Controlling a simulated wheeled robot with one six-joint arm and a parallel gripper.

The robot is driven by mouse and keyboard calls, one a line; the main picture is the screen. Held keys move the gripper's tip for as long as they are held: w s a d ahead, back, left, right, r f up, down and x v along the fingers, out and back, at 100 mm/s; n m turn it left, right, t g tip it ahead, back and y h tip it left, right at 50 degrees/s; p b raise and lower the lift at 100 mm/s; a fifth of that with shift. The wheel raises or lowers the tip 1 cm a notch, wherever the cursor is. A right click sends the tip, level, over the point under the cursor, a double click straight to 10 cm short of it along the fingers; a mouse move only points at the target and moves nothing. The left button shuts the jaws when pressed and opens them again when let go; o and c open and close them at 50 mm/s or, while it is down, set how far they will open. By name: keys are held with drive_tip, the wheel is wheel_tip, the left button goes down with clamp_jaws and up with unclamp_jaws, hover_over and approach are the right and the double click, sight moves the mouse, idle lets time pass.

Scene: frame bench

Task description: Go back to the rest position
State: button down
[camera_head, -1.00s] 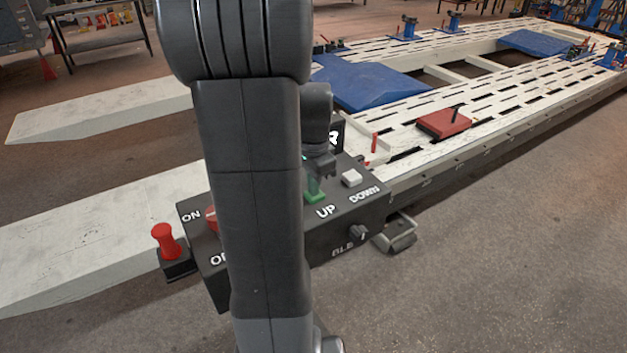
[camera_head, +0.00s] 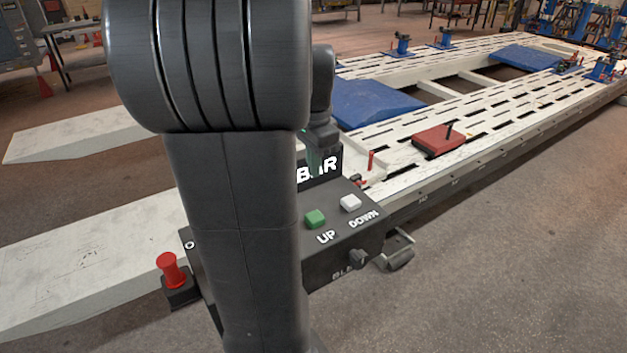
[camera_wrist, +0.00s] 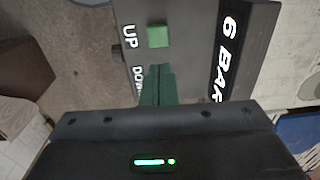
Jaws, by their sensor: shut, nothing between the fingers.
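My gripper is shut and empty. In the head view my gripper (camera_head: 314,165) is partly hidden by my arm and is raised above and behind the buttons, in front of the sign reading BAR. The black control box (camera_head: 335,263) carries the green UP button (camera_head: 315,219) and the white DOWN button (camera_head: 350,203). Both buttons are clear of my fingers in the head view. My arm hides the box's left part.
A red mushroom-shaped knob (camera_head: 171,270) stands left of the box. The white slotted frame bench (camera_head: 480,110) stretches away to the right, with a red block (camera_head: 438,141) and blue covers (camera_head: 372,102) on it. White ramps (camera_head: 80,135) lie to the left. The floor at right is clear.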

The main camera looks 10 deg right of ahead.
drive_tip(key=shift+r, duration=0.3)
hover_over(314, 216)
wheel_tip(314, 216, down, 8)
drive_tip(key=shift+s+a+r, duration=0.1)
drive_tip(key=shift+a+f+b, duration=0.1)
drive_tip(key=shift+f+b, duration=0.25)
drive_tip(key=shift+b, duration=0.3)
drive_tip(key=shift+d+f+b, duration=0.2)
drive_tip(key=shift+f+b, duration=0.15)
drive_tip(key=shift+b, duration=0.5)
wheel_tip(314, 216, up, 9)
drive_tip(key=shift+p, duration=0.35)
drive_tip(key=shift+f, duration=0.15)
